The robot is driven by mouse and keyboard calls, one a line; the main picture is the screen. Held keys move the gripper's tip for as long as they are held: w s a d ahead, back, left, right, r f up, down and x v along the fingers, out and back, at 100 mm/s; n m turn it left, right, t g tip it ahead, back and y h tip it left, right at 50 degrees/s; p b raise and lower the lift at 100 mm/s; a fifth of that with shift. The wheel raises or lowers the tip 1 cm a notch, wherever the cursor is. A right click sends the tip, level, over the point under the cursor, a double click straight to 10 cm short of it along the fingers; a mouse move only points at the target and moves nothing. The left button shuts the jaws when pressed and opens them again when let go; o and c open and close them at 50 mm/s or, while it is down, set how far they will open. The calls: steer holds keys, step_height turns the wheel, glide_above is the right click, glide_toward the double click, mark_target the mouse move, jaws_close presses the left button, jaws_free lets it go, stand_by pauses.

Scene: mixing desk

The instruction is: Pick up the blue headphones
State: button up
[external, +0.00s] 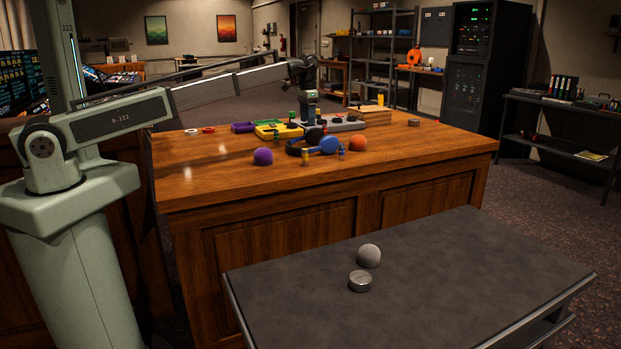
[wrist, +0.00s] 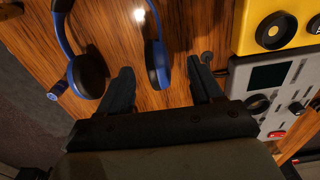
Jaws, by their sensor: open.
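The blue headphones (external: 329,145) with black ear cups lie on the wooden desk (external: 220,178), in front of the grey console. In the wrist view the headphones (wrist: 158,58) show at the top, one black cup at the left and one near the middle. My gripper (external: 310,117) is above the desk by the headphones. In the wrist view my gripper (wrist: 160,82) is open, and the middle ear cup lies between its two dark fingers, near the tips. I cannot tell how far above the cup the fingers are.
A purple ball (external: 263,156) and an orange ball (external: 357,144) flank the headphones. Small figures (external: 306,158) stand in front. A yellow device (external: 278,131) and a grey console (external: 345,124) sit behind; the console (wrist: 275,95) is close right of my fingers. The desk's front is clear.

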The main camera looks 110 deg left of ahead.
mark_target(309, 131)
steer(key=shift+w+f, duration=0.2)
steer(key=shift+f, duration=1.3)
steer(key=shift+w+f, duration=0.15)
steer(key=shift+f, duration=1.35)
steer(key=shift+c, duration=0.2)
jaws_close()
steer(key=shift+r, duration=0.15)
